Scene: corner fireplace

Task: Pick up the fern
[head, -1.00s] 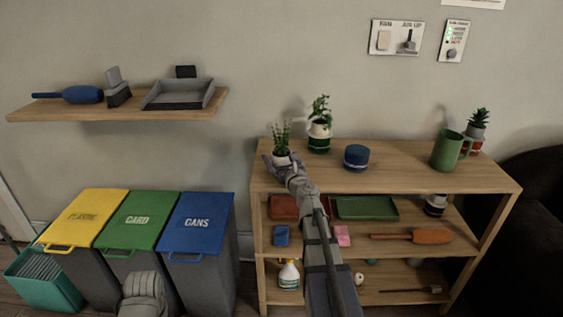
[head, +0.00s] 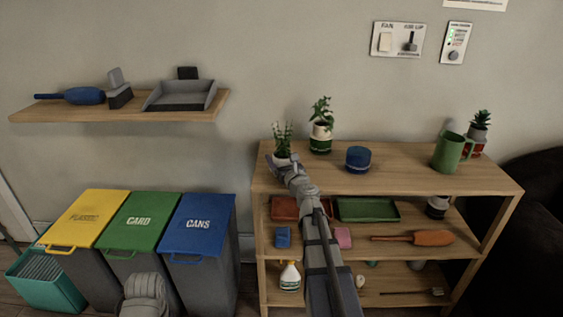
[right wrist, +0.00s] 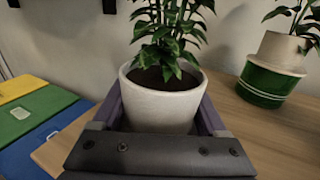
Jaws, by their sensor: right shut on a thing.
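The fern is a bushy green plant in a plain white pot, at the left end of the wooden shelf unit's top in the head view (head: 283,137). It fills the middle of the right wrist view (right wrist: 162,92). My right gripper (head: 281,162) is shut on the pot, with one finger along each side of it. The pot stands upright between the fingers, and its base is hidden behind the gripper. I cannot tell whether it touches the shelf. My left gripper is not in view.
A blue round container (head: 357,159), a green mug (head: 448,152) and a succulent (head: 479,121) stand farther right on the shelf unit (head: 405,181). Lidded bins (head: 200,226) stand to the left.

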